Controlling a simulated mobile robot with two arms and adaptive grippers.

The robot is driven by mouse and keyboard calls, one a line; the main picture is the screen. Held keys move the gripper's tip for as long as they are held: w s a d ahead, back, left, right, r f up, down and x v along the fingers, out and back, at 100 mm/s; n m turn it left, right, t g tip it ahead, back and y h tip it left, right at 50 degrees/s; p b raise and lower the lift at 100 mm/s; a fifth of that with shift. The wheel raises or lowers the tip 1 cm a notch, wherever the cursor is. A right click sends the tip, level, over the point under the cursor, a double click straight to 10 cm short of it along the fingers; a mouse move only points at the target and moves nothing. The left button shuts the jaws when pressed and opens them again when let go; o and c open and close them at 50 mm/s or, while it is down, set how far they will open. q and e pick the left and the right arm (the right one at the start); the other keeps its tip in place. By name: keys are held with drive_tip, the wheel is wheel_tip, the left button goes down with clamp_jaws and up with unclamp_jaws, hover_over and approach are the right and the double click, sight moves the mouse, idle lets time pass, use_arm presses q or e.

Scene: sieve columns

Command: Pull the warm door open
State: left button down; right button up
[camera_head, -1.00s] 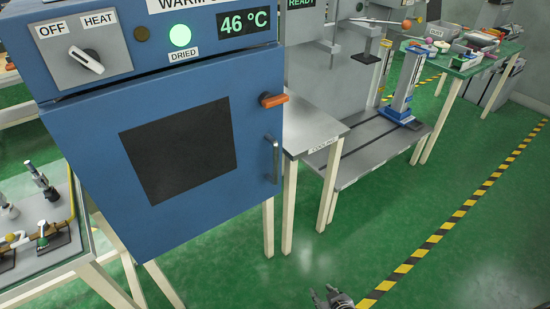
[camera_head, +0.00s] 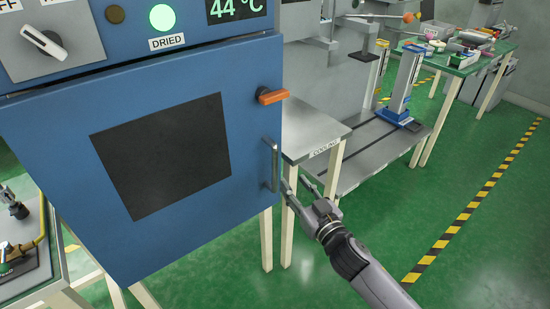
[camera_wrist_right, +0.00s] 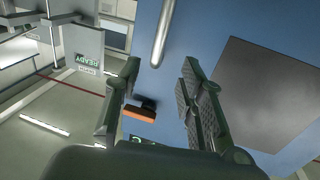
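The warm door (camera_head: 235,215) is the blue front of the cabinet, with a dark square window (camera_head: 165,155). It looks shut. A grey vertical bar handle (camera_head: 270,165) is on its right edge, below an orange latch (camera_head: 272,97) that lies about level. My right gripper (camera_head: 292,182) is just right of the handle's lower end, open and empty. In the right wrist view, the handle (camera_wrist_right: 163,30) lies ahead of the gap between the open fingers, and the latch (camera_wrist_right: 139,113) shows between them. Contact with the handle is not seen. My left gripper is out of view.
A grey cooling table (camera_head: 310,130) stands right of the cabinet, close behind my right gripper. A glass-topped table (camera_head: 55,270) is at lower left. The green floor (camera_head: 430,190) to the right is clear, with a yellow-black stripe (camera_head: 470,210).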

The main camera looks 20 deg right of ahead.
sight(276, 161)
drive_tip(key=w, duration=0.4)
drive_tip(key=w+a, duration=0.1)
drive_tip(key=w, duration=0.3)
drive_tip(key=w+a, duration=0.1)
drive_tip(key=w, duration=0.3)
drive_tip(key=shift+w, duration=0.2)
clamp_jaws()
idle(0.4)
